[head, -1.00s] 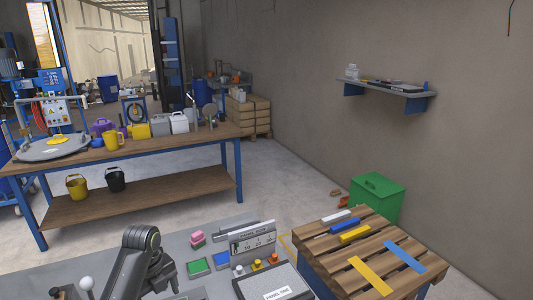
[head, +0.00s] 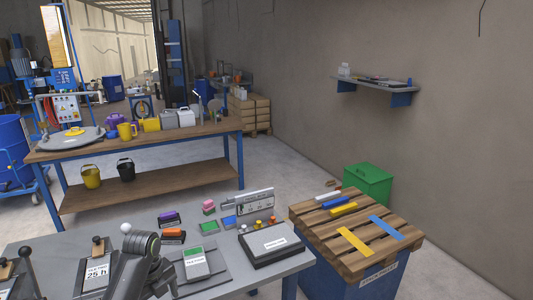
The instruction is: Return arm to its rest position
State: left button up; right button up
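One of my arms (head: 140,258) rises from the bottom edge in the head view, over the front of the grey panel table. Only its dark joint and grey links show. I cannot tell which arm it is. No gripper fingers show, so neither gripper's state can be seen. The other arm is out of view.
The grey table (head: 35,240) carries levers, coloured blocks and a panel box (head: 275,244) near the arm. A wooden pallet top (head: 362,228) stands to the right, a green bin (head: 368,185) behind it. A wooden workbench (head: 150,145) with cans stands behind. Open floor lies between.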

pick_arm(q)
jog(key=s+a+f+n+b, duration=0.1)
jog(key=s+f+n, duration=0.4)
jog(key=f, duration=0.6)
jog(key=s+a+f+n, duration=0.2)
jog(key=s+f+n, duration=0.25)
jog(key=f, duration=0.65)
jog(key=s+a+f+n+b, duration=0.1)
jog(key=s+f+n, duration=0.4)
jog(key=f, duration=0.6)
jog(key=s+f+n, duration=0.3)
jog(key=s+f, duration=0.1)
jog(key=s, duration=0.7)
jog(key=s+d+f+n, duration=0.1)
jog(key=s+f+n, duration=0.3)
jog(key=s, duration=0.7)
jog(key=s+f+n+t+y, duration=0.1)
jog(key=s+f+n, duration=0.3)
jog(key=s, duration=0.7)
notch_tip(320, 180, down, 2)
jog(key=shift+s+d+f+b, duration=0.15)
jog(key=shift+s+f+b, duration=0.1)
jog(key=shift+b, duration=0.15)
pick_arm(e)
jog(key=f, duration=0.1)
jog(key=w+f, duration=0.1)
jog(key=f, duration=0.1)
pick_arm(q)
jog(key=shift+n, duration=0.25)
